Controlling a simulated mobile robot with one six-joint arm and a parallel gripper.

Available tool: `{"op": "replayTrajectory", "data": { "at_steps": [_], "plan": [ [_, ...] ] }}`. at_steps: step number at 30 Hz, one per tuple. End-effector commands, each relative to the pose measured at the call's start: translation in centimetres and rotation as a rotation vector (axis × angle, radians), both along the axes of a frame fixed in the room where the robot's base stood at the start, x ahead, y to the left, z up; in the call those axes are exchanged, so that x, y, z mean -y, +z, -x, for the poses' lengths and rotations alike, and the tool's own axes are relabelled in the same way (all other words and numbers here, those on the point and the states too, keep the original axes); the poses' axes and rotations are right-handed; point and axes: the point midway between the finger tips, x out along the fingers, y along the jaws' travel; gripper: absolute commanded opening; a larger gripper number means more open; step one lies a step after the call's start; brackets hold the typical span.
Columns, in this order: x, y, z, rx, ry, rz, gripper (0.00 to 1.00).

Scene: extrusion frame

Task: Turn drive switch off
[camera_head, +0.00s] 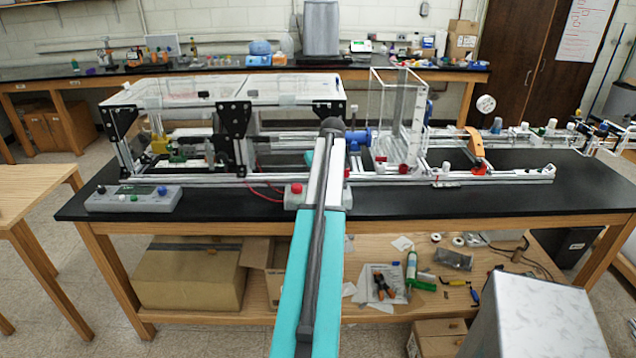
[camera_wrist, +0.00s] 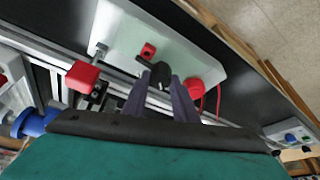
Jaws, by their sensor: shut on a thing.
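A pale control box (camera_wrist: 190,45) fills the top middle of the wrist view. It carries a small red switch or button (camera_wrist: 148,50), a black knob (camera_wrist: 160,74) and a large round red button (camera_wrist: 203,92). My gripper (camera_wrist: 160,84) has its two grey fingers on either side of the black knob, shut on it. No label shows which control is the drive switch. In the head view the box (camera_head: 292,204) is on the bench front, partly hidden by my teal arm, with one red button (camera_head: 297,188) visible. My fingertips are hidden there.
A black bench (camera_head: 480,200) carries the long extrusion frame (camera_head: 450,179) behind the box. A grey console (camera_head: 133,199) with coloured knobs lies at the left. In the wrist view a red block (camera_wrist: 82,77) is on the rail left of my fingers. Red cables (camera_wrist: 218,100) run beside the box.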

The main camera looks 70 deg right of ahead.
Motion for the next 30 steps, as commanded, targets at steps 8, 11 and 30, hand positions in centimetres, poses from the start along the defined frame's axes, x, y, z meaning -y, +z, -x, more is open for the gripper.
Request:
{"op": "replayTrajectory", "data": {
  "at_steps": [8,11,30],
  "plan": [
    [0.06,-0.33,0.51,-0.009,0.094,-0.005,0.03],
    [0.06,-0.32,0.54,-0.010,0.108,-0.005,0.03],
    [0.09,-0.16,0.36,-0.006,0.114,-0.002,0.44]
  ]
}}
